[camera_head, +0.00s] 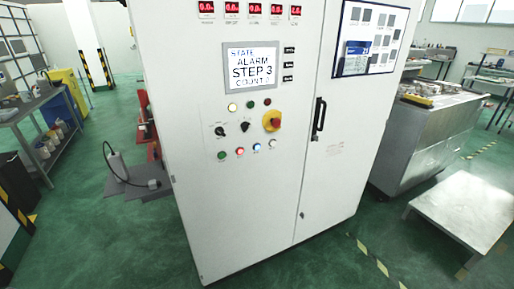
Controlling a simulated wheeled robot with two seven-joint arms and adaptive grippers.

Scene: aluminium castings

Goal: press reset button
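A tall white control cabinet (250,210) stands in front of me. Its screen (251,68) reads STATE, ALARM, STEP 3 and a COUNT line whose number is unclear. Low on the panel is a row of buttons: a green button (221,154), a red lit button (239,151), a blue-white lit button (257,147) and a whitish button (272,143). Their labels are too small to read, so I cannot tell which one is reset. Neither of my grippers is in view, and nothing touches the panel.
A red emergency stop (272,121) on yellow sits above the row, beside black rotary switches (245,127). A black door handle (318,116) is to the right. A low metal platform (465,215) stands at right.

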